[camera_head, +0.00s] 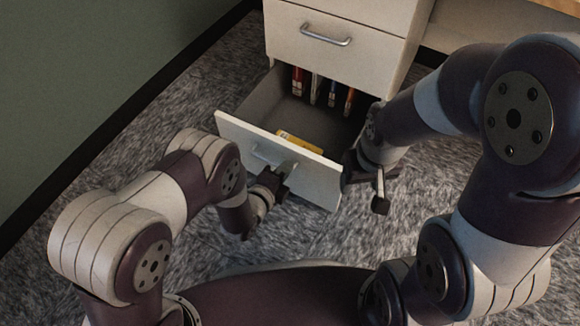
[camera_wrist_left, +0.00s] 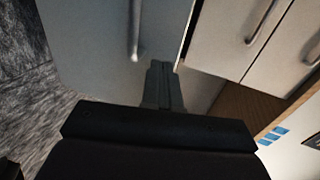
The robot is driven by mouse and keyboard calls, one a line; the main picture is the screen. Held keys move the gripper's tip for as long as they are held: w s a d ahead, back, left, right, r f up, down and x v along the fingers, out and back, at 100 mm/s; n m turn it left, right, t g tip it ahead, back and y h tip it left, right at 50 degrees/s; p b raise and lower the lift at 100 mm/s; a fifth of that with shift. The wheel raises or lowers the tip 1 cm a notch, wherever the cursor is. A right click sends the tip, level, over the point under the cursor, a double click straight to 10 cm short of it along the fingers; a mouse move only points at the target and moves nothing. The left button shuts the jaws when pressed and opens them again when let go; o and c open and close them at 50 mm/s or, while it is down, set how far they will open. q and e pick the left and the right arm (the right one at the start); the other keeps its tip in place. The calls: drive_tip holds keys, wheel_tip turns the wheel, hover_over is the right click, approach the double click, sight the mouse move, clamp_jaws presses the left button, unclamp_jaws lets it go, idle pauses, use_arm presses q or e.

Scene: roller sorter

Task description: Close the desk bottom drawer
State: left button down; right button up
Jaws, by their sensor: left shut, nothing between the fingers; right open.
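The bottom drawer (camera_head: 318,182) of the white desk unit (camera_head: 375,62) is pulled out in the head view. Several coloured items (camera_head: 320,90) stand at its back and a yellow item (camera_head: 297,142) lies near its front. My left gripper (camera_head: 283,174) is shut and empty, at the drawer's front face near its handle (camera_head: 262,153). In the left wrist view its closed fingers (camera_wrist_left: 161,75) point at the white front, beside a handle (camera_wrist_left: 134,32); whether they touch it I cannot tell. My right gripper (camera_head: 366,188) is open at the drawer front's right end.
An upper drawer with a metal handle (camera_head: 326,36) is closed above. A green wall (camera_head: 85,85) with a dark baseboard stands at the left. Grey carpet (camera_head: 185,110) is clear between the wall and the drawer.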

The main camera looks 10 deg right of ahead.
sight(296, 155)
use_arm(q)
drive_tip(key=shift+w+d+r+b, duration=0.1)
drive_tip(key=shift+w+d+b, duration=0.15)
drive_tip(key=shift+w+d, duration=0.25)
drive_tip(key=shift+w+d+b, duration=0.25)
drive_tip(key=shift+w+d, duration=0.05)
drive_tip(key=shift+w, duration=0.3)
use_arm(e)
drive_tip(key=shift+f, duration=0.8)
use_arm(q)
drive_tip(key=shift+w+d, duration=0.1)
